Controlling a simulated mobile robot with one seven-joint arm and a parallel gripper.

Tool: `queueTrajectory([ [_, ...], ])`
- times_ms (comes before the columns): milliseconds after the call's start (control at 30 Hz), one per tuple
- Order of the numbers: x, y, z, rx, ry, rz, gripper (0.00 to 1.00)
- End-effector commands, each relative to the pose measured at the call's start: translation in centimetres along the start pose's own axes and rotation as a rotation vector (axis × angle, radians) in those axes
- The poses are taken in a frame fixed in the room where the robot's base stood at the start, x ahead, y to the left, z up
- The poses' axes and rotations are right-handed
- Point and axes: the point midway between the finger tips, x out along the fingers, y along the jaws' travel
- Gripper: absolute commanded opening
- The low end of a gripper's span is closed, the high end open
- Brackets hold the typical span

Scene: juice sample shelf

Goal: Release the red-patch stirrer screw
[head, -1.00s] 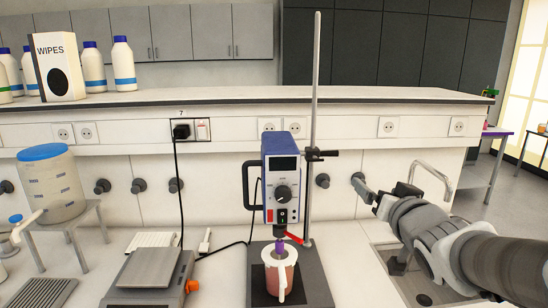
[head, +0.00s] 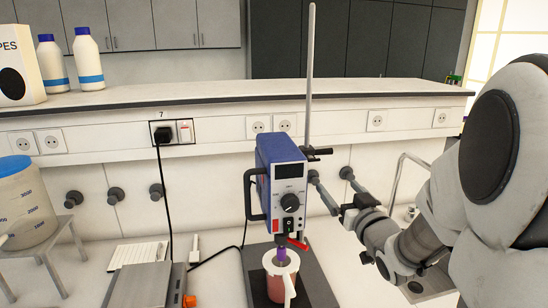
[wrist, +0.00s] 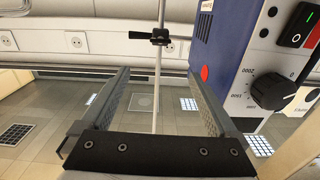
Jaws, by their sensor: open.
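The blue-and-grey stirrer (head: 281,185) hangs on a tall upright rod (head: 311,75) above a cup (head: 281,275) with reddish contents. In the wrist view the stirrer's blue side (wrist: 222,45) shows a round red patch (wrist: 204,73) at right. A black clamp with a screw handle (head: 319,152) joins stirrer and rod; it also shows top centre in the wrist view (wrist: 160,36). My gripper (head: 333,182) is open and empty, right of the stirrer and lower than the clamp. In the wrist view the clamp and rod appear between the fingers, apart from them.
A balance (head: 146,286) and a notepad (head: 138,254) lie left of the stirrer base (head: 314,285). A large container (head: 25,205) stands on a stool at far left. Black cables run to a wall socket (head: 162,134). A sink tap (head: 402,165) is behind my arm at right.

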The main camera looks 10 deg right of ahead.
Motion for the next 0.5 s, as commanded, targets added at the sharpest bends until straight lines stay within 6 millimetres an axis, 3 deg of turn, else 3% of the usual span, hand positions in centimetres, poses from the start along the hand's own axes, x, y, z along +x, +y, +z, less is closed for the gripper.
queueTrajectory([
  [267, 0.5, 0.5, 0.4, -0.024, 0.0, 0.011, 0.95],
  [500, 4.1, 0.5, 0.3, -0.021, 0.0, 0.009, 0.95],
])
